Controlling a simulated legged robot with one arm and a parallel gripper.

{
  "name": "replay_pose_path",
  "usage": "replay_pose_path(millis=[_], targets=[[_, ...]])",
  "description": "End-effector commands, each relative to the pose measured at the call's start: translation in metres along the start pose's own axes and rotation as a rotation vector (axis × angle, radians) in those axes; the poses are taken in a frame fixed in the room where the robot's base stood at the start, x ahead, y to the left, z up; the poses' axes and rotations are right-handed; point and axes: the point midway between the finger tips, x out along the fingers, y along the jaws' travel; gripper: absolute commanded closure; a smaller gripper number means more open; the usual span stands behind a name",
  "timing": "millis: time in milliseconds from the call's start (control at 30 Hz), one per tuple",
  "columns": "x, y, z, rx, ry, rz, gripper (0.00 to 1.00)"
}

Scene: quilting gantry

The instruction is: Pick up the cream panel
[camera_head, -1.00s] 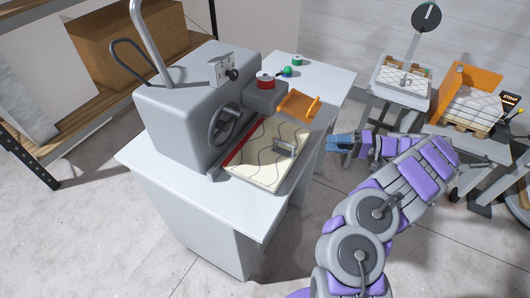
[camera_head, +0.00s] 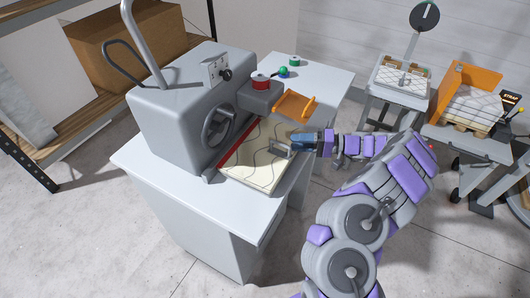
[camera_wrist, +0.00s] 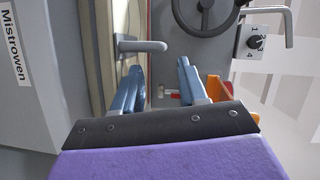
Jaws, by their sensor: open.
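The cream panel (camera_head: 254,172) lies on the grey machine table, with dark wavy stitch lines across it and a red strip along its left edge. A small grey handle (camera_head: 279,151) stands on it near the right side. My gripper (camera_head: 293,145) is at the panel's right side, close to the handle. In the wrist view, my gripper (camera_wrist: 160,66) is open with blue fingers apart and nothing between them. The handle (camera_wrist: 143,46) shows just beyond the fingertips, nearer the left finger. The panel shows edge-on as a cream strip (camera_wrist: 91,42).
The quilting machine (camera_head: 183,105) with its handwheel (camera_head: 217,127) stands left of the panel. An orange tray (camera_head: 294,106) is just behind it. A red spool (camera_head: 261,81) sits above. Small carts (camera_head: 400,90) stand at the back right. The table's front is clear.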

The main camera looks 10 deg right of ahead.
Motion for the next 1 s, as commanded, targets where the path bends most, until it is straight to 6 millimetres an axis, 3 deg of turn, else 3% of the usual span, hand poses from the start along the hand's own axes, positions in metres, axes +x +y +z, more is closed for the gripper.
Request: replay_pose_path(millis=[167,467,733,1000], targets=[[0.012,-0.001,0.003,0.001,-0.004,-0.001,0.58],[0.057,-0.003,0.007,-0.001,-0.007,0.005,0.58],[0.059,-0.003,0.004,0.001,-0.003,0.003,0.58],[0.060,-0.004,0.005,-0.001,-0.003,0.005,0.82]])
